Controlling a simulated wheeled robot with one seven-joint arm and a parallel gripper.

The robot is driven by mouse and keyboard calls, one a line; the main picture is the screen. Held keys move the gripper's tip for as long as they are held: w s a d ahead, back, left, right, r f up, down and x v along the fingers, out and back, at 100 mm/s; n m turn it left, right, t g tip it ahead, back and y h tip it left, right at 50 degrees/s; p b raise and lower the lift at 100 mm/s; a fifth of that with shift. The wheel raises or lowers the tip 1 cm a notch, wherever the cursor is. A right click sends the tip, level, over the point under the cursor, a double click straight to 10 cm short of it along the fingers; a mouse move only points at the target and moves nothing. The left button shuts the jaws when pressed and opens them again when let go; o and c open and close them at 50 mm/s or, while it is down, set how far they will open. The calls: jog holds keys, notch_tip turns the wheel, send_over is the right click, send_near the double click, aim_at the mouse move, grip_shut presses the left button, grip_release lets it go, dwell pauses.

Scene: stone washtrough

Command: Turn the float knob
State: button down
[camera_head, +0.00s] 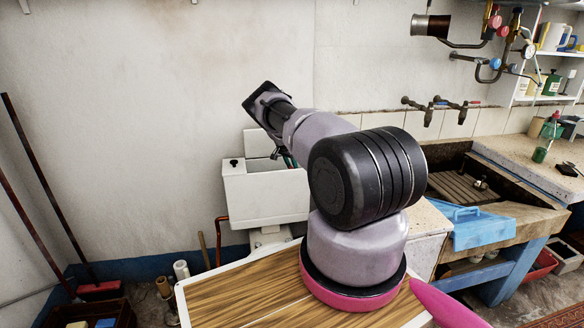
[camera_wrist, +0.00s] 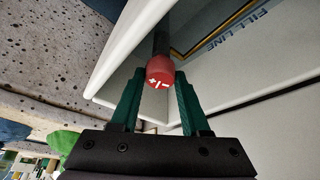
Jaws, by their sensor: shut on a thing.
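The float knob (camera_wrist: 159,74) is a small red cap with white plus and minus marks, seen in the wrist view on the end of a dark rod. My gripper (camera_wrist: 160,88) has its two green fingers on either side of the knob, shut on it. The rod runs into an open white cistern (camera_wrist: 121,48), which has a "FILL LINE" mark inside. In the head view the white cistern (camera_head: 262,194) stands against the wall. My arm reaches over it and hides the knob there; only a bit of the green fingers shows.
The cistern's rim and walls lie close around my fingers. A speckled stone worktop (camera_wrist: 48,75) shows at the left of the wrist view.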

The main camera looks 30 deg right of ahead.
jog(key=shift+m, duration=0.4)
jog(key=shift+c, duration=1.9)
grip_release()
jog(key=v, duration=1)
jog(key=shift+a+r, duration=0.2)
jog(key=shift+r, duration=0.2)
jog(key=shift+w, duration=0.1)
